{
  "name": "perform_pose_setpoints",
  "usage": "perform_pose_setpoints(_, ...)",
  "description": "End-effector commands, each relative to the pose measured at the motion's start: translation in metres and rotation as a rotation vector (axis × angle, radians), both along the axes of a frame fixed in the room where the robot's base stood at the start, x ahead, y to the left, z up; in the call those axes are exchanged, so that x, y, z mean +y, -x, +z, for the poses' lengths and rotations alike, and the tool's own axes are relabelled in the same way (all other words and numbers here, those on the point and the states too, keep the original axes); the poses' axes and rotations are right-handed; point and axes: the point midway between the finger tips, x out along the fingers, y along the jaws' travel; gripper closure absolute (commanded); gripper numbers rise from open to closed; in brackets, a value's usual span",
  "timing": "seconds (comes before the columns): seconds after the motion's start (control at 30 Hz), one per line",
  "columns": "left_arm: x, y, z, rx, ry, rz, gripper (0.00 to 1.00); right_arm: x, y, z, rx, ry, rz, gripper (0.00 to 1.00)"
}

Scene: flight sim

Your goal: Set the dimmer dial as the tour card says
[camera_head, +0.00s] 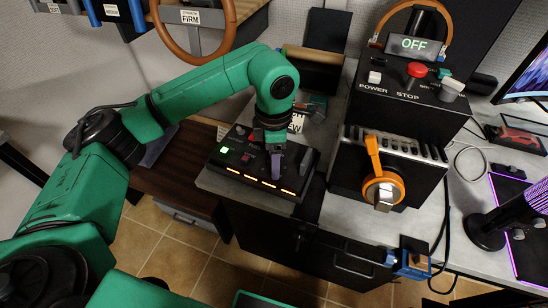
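A low black panel (240,170) with a lit green button (224,150), small red marks and a row of lit orange bars (268,184) lies on the grey desk. My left gripper (276,174) points down onto this panel, right of its middle. Its fingers look close together, but whether they are shut or hold a knob is not clear. I cannot make out a dimmer dial; the gripper covers part of the panel. A white card (297,121) with partly hidden letters shows behind my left wrist; I cannot identify it as the tour card. My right gripper is not in view.
Right of the panel stands a black box with an OFF display (413,44), a red STOP button (417,69) and a POWER switch (375,77). A blue clamp (410,265) sits at the desk edge.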

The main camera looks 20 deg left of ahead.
Motion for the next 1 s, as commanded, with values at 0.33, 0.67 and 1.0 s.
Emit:
perform_pose_setpoints(0.33, 0.000, -0.001, 0.011, -0.001, 0.001, 0.000, 0.34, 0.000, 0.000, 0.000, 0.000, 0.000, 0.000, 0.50)
perform_pose_setpoints(0.67, -0.001, 0.000, 0.095, -0.005, 0.001, -0.001, 0.34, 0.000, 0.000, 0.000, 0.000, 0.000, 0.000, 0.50)
perform_pose_setpoints(1.0, 0.000, 0.000, 0.146, -0.001, 0.000, 0.001, 0.34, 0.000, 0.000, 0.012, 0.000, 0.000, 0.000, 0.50)
